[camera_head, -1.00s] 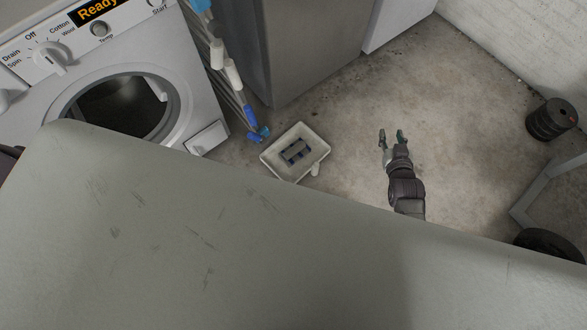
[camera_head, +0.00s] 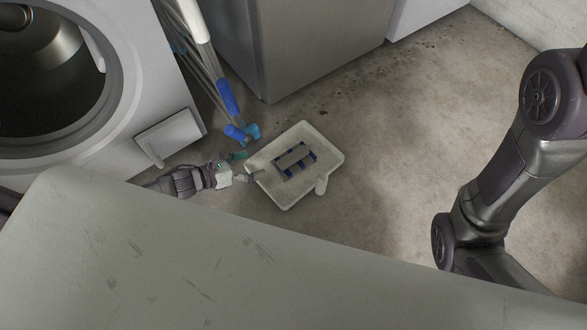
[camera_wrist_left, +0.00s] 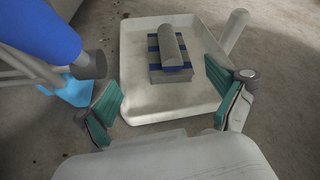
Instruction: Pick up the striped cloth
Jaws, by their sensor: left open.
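The striped cloth (camera_head: 307,157), blue and grey, lies in the white tray (camera_head: 325,150) on the floor. A grey rounded bar shape runs along its top; I cannot tell if it is part of the cloth. In the left wrist view the cloth (camera_wrist_left: 172,70) is ahead, beyond the fingertips. My left gripper (camera_head: 248,165) is at the tray's left edge, open and empty. In the left wrist view its green-padded fingers (camera_wrist_left: 163,90) are spread apart at the tray's near side. My right gripper is out of view.
The washing machine (camera_head: 150,75) stands at the left, with blue-and-white-handled poles (camera_head: 228,95) beside it. A grey metal cabinet (camera_head: 300,45) stands behind the tray. A grey surface (camera_head: 200,250) fills the foreground. The floor right of the tray is clear.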

